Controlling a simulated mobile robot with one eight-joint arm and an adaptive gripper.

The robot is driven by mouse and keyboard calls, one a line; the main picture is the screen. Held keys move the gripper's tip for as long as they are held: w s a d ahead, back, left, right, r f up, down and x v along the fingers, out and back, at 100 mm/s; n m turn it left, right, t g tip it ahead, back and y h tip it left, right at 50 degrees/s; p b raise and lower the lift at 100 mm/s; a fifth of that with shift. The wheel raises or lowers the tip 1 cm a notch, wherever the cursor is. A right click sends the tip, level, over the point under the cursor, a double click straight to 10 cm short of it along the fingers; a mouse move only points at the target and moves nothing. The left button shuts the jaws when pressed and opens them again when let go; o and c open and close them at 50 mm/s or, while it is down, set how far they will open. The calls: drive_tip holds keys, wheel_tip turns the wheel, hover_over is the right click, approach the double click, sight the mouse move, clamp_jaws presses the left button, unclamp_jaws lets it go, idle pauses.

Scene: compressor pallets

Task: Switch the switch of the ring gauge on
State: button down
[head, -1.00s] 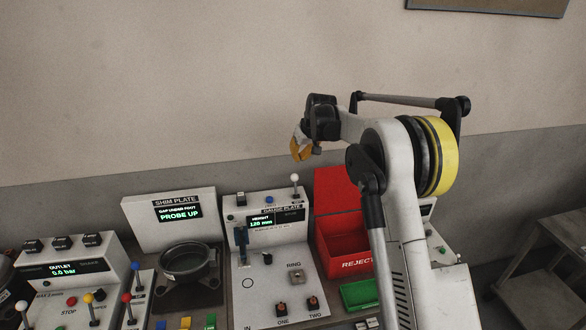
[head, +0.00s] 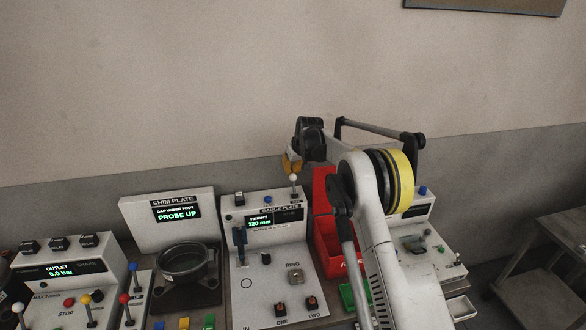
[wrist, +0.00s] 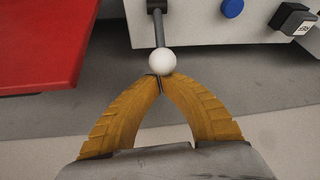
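The gauge plate box (head: 238,221) stands in the middle of the head view, with a lit height display. A lever with a white ball knob (head: 293,178) stands upright at its top right. A square part marked RING (head: 295,276) sits on its lower panel. My gripper (head: 291,164) hangs just above the white knob. In the wrist view, the yellow fingers (wrist: 160,84) meet at their tips, with nothing between them. The white knob (wrist: 162,61) lies just beyond the tips, on its metal stem; I cannot tell whether they touch.
A blue button (head: 269,199) and a black switch (head: 239,199) are on the same box top, left of the lever. A red bin (head: 322,240) stands close at its right, partly behind my arm. The shim plate station (head: 137,224) stands to the left.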

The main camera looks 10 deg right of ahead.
sight(293, 177)
drive_tip(key=shift+s, duration=0.1)
idle(0.3)
drive_tip(key=shift+s+r+t+b, duration=0.2)
drive_tip(key=shift+r+t+b, duration=0.1)
drive_tip(key=shift+b, duration=0.15)
drive_tip(key=shift+s+t, duration=0.15)
drive_tip(key=shift+t, duration=0.15)
drive_tip(key=t+b, duration=0.1)
drive_tip(key=s+b, duration=0.1)
drive_tip(key=b, duration=0.1)
drive_tip(key=shift+s+r+t, duration=0.25)
drive_tip(key=shift+r+t, duration=0.05)
drive_tip(key=shift+t, duration=0.1)
drive_tip(key=s+t+b, duration=0.2)
drive_tip(key=s+r+t+b, duration=0.1)
drive_tip(key=t+b, duration=0.1)
drive_tip(key=b, duration=0.1)
drive_tip(key=shift+s+n, duration=0.3)
drive_tip(key=shift+s, duration=0.05)
drive_tip(key=shift+s+r+t, duration=0.15)
drive_tip(key=shift+s+t, duration=0.25)
drive_tip(key=shift+t, duration=0.1)
drive_tip(key=shift+s+b, duration=0.95)
drive_tip(key=shift+s, duration=0.55)
drive_tip(key=shift+s, duration=0.15)
